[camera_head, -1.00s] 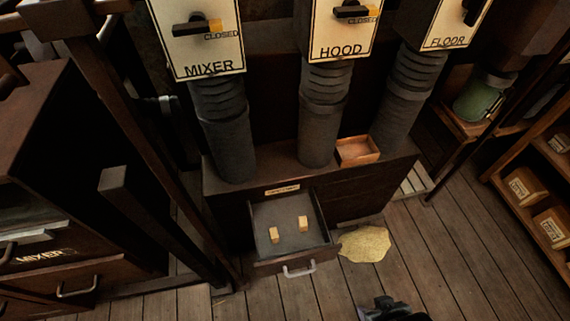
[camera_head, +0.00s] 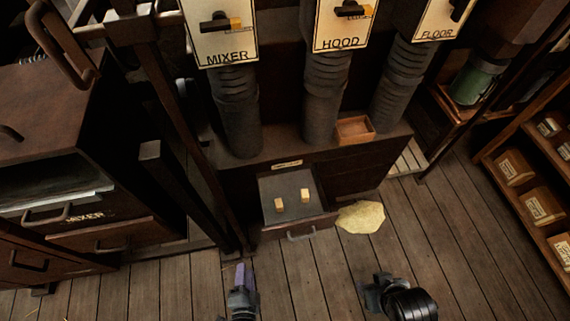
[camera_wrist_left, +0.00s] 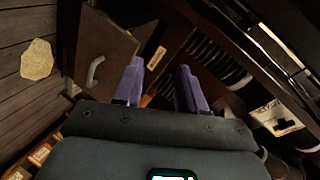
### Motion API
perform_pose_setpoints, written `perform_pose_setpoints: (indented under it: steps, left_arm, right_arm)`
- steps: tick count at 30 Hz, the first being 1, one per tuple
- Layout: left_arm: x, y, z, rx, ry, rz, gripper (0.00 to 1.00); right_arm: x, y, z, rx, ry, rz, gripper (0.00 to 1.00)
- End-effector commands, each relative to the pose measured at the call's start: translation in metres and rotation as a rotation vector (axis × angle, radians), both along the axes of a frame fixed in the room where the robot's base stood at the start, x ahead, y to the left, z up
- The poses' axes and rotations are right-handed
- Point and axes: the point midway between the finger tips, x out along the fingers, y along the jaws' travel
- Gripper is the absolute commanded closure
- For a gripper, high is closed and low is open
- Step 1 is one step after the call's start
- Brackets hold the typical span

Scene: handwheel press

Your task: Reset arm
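My left gripper (camera_head: 241,275) is in front of the open drawer, low in the head view. In the left wrist view its two purple fingers (camera_wrist_left: 159,72) stand apart with nothing held between them. My right gripper (camera_head: 373,287) shows at the bottom, right of the left one; its fingers are too dark and small to read. The open drawer (camera_head: 290,229) holds two small light wooden blocks (camera_head: 279,205) (camera_head: 305,195). Its handle (camera_head: 301,236) is clear of both grippers; the handle also shows in the left wrist view (camera_wrist_left: 95,71).
Levers on the MIXER (camera_head: 221,23), HOOD (camera_head: 346,11) and FLOOR (camera_head: 458,11) panels stand above ribbed pipes. A small open wooden box (camera_head: 354,129) sits on the cabinet. A yellowish patch (camera_head: 360,217) lies on the floor. A dark post (camera_head: 165,180) and shelves (camera_head: 530,190) flank the clear floor.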

Motion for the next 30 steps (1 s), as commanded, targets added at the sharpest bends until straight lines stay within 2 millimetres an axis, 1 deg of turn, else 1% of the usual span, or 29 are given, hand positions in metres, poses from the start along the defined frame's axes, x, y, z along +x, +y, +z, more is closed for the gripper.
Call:
perform_pose_setpoints:
  steps: [1,2,3,5,6,8,9,12,15,19,21,23,24,25,26,27,29,30]
  left_arm:
    - [0.016,0.019,0.032,-0.081,0.029,0.039,0.60]
    - [0.024,0.028,0.044,-0.133,0.053,0.057,0.60]
    - [0.033,0.039,0.060,-0.201,0.088,0.081,0.60]
    - [0.043,0.053,0.084,-0.298,0.143,0.111,0.60]
    - [0.047,0.061,0.100,-0.357,0.181,0.128,0.60]
    - [0.049,0.071,0.122,-0.437,0.242,0.156,0.60]
    - [0.048,0.077,0.137,-0.485,0.284,0.176,0.60]
    - [0.040,0.088,0.169,-0.581,0.393,0.234,0.60]
    - [0.024,0.095,0.190,-0.644,0.498,0.307,0.60]
    - [-0.003,0.097,0.205,-0.696,0.630,0.414,0.60]
    - [-0.020,0.095,0.205,-0.713,0.706,0.481,0.60]
    - [-0.036,0.095,0.199,-0.723,0.778,0.558,0.60]
    - [-0.047,0.097,0.194,-0.737,0.823,0.628,0.60]
    - [-0.051,0.098,0.193,-0.768,0.831,0.682,0.60]
    - [-0.049,0.097,0.213,-0.773,0.822,0.677,0.60]
    - [-0.048,0.097,0.225,-0.771,0.822,0.672,0.60]
    - [-0.048,0.097,0.239,-0.770,0.822,0.672,0.60]
    - [-0.048,0.097,0.250,-0.770,0.822,0.672,0.60]
  right_arm:
    - [-0.003,0.000,0.015,0.001,0.006,-0.001,0.49]
    - [-0.003,0.000,0.018,0.002,0.009,0.000,0.49]
    - [-0.004,0.001,0.023,0.002,0.010,-0.001,0.49]
    - [-0.003,0.001,0.029,0.003,0.010,-0.002,0.49]
    - [-0.003,0.001,0.033,0.003,0.009,-0.002,0.49]
    - [-0.003,0.001,0.037,0.005,0.008,-0.003,0.49]
    - [-0.003,0.001,0.039,0.006,0.007,-0.003,0.49]
    - [-0.002,0.002,0.042,0.007,0.007,-0.004,0.49]
    - [-0.002,0.002,0.041,0.008,0.007,-0.005,0.49]
    - [-0.002,0.002,0.041,0.008,0.006,-0.004,0.49]
    - [-0.001,0.002,0.041,0.008,0.005,-0.004,0.49]
    - [-0.001,0.002,0.041,0.007,0.004,-0.004,0.49]
    - [-0.001,0.002,0.041,0.007,0.004,-0.004,0.49]
    - [-0.001,0.002,0.041,0.007,0.004,-0.004,0.49]
    - [-0.001,0.002,0.058,0.006,0.007,-0.004,0.49]
    - [-0.002,0.002,0.068,0.005,0.014,-0.004,0.49]
    - [-0.002,0.001,0.084,0.004,0.012,-0.004,0.49]
    - [-0.001,0.001,0.096,0.004,0.007,-0.003,0.49]
